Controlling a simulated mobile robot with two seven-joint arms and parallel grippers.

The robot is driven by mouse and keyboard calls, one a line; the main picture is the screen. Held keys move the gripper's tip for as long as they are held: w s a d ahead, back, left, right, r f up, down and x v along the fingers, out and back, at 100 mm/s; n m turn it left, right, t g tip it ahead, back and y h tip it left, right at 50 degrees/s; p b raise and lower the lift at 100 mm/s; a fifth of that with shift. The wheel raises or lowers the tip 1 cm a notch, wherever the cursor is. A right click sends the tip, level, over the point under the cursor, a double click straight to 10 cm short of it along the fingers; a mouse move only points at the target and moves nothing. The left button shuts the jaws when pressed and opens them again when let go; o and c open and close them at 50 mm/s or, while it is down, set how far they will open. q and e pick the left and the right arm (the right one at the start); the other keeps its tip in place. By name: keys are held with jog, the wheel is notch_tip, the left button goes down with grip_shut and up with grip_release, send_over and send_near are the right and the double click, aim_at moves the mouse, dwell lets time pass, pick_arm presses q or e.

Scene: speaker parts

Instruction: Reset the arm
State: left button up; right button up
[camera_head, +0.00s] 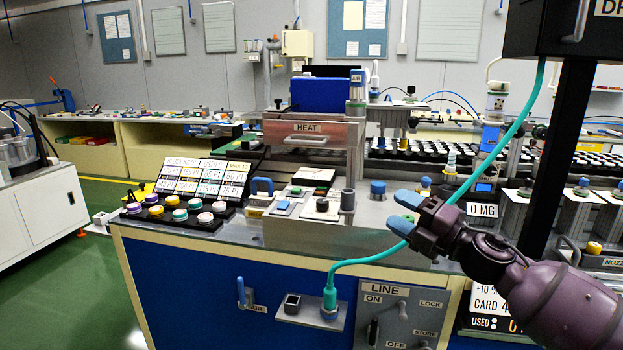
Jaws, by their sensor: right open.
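My right arm comes in from the lower right, purple and dark. Its gripper (402,212) has blue fingertips that stand apart with nothing between them. It hangs in front of the workbench (205,245), over its front edge at the right. A teal hose (462,192) passes behind the gripper, running from the upper right down to a teal plug (329,298) on the bench front. I cannot tell whether the hose touches the gripper. My left gripper is not in view.
A label board (207,177) and several coloured round caps (180,215) are on the bench's left. A HEAT unit (308,133) stands behind. A LINE panel (396,318) with switches is below the gripper. A black post (563,150) rises at right. Green floor is free at left.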

jog(key=s+d+f+m+t+h+p, duration=0.1)
jog(key=s+d+f+m+h, duration=0.2)
jog(key=s+f+m+h, duration=0.55)
jog(key=s+d+f+m+t+h+p, duration=0.1)
jog(key=s+d+f+m+t+h, duration=0.3)
jog(key=f+m, duration=0.8)
pick_arm(q)
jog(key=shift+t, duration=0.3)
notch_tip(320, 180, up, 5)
jog(key=p, duration=0.2)
jog(key=shift+p, duration=0.35)
pick_arm(e)
jog(key=s+d+f+m+g+h, duration=0.1)
jog(key=s+f+m+g, duration=0.1)
jog(key=s+f, duration=0.3)
jog(key=s+d+f+m+g+h, duration=0.1)
jog(key=s+f+m+g, duration=0.2)
jog(key=s, duration=1.1)
jog(key=s+d+f+m+g+h, duration=0.1)
jog(key=s+f+m+g, duration=0.1)
jog(key=s+f, duration=0.5)
jog(key=shift+s+f+m, duration=0.15)
jog(key=shift+s+m, duration=0.3)
jog(key=shift+s, duration=0.75)
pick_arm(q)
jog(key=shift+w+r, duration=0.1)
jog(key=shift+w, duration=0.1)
pick_arm(e)
jog(key=shift+d, duration=0.1)
